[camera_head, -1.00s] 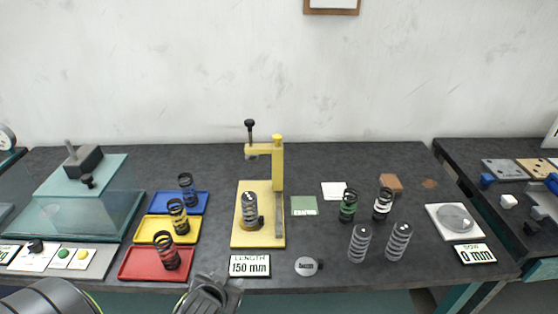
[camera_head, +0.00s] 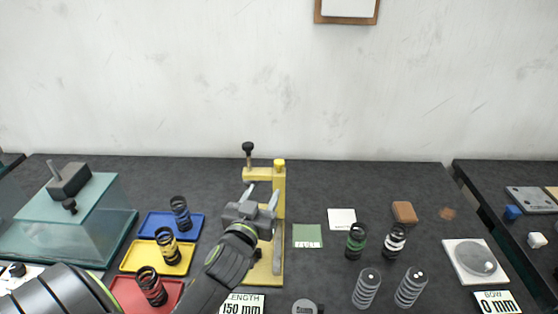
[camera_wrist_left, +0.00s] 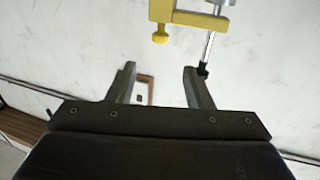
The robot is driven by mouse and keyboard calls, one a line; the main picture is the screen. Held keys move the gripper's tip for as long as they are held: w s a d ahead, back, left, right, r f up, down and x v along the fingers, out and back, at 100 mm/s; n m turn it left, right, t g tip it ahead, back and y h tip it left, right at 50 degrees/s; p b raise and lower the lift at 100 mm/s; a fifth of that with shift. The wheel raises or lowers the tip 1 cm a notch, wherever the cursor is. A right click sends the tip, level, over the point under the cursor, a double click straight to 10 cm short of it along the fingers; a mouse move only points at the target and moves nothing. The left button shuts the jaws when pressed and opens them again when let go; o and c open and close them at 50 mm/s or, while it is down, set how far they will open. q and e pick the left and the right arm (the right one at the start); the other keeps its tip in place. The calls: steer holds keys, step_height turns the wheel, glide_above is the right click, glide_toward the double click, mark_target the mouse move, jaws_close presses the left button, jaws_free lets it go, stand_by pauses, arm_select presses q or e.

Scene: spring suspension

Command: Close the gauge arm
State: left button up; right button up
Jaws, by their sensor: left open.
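The yellow length gauge (camera_head: 279,225) stands upright on the dark bench in the head view. Its gauge arm (camera_head: 258,174) reaches left from the top of the post, with a black-knobbed rod (camera_head: 248,149) rising at its left end. My left gripper (camera_head: 262,194) is open just below the gauge arm and in front of the post, with nothing seen between its fingers. The gripper and my arm hide the spring on the gauge. In the left wrist view, the open fingers (camera_wrist_left: 159,72) show below the yellow arm (camera_wrist_left: 190,18) and appear apart from it. My right gripper is not in view.
Blue (camera_head: 153,224), yellow (camera_head: 133,256) and red (camera_head: 122,285) trays with springs lie left of the gauge. Several loose springs (camera_head: 356,240) stand to its right. A glass box (camera_head: 70,230) is at the far left. A LENGTH sign (camera_head: 243,304) reads 150 mm.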

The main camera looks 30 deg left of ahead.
arm_select(q)
glide_toward(278, 167)
steer(key=w, duration=0.2)
steer(key=p+x, duration=0.1)
steer(key=x, duration=0.3)
steer(key=shift+a+r+p, duration=0.25)
steer(key=shift+a+p, duration=0.1)
steer(key=shift+p, duration=0.05)
steer(key=p+x, duration=0.1)
steer(key=x, duration=0.3)
steer(key=shift+w+f, duration=0.2)
steer(key=shift+w+a, duration=0.2)
steer(key=shift+w, duration=0.2)
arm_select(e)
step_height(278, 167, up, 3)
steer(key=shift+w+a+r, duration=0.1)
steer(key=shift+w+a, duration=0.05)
arm_select(q)
steer(key=shift+c, duration=0.5)
jaws_close()
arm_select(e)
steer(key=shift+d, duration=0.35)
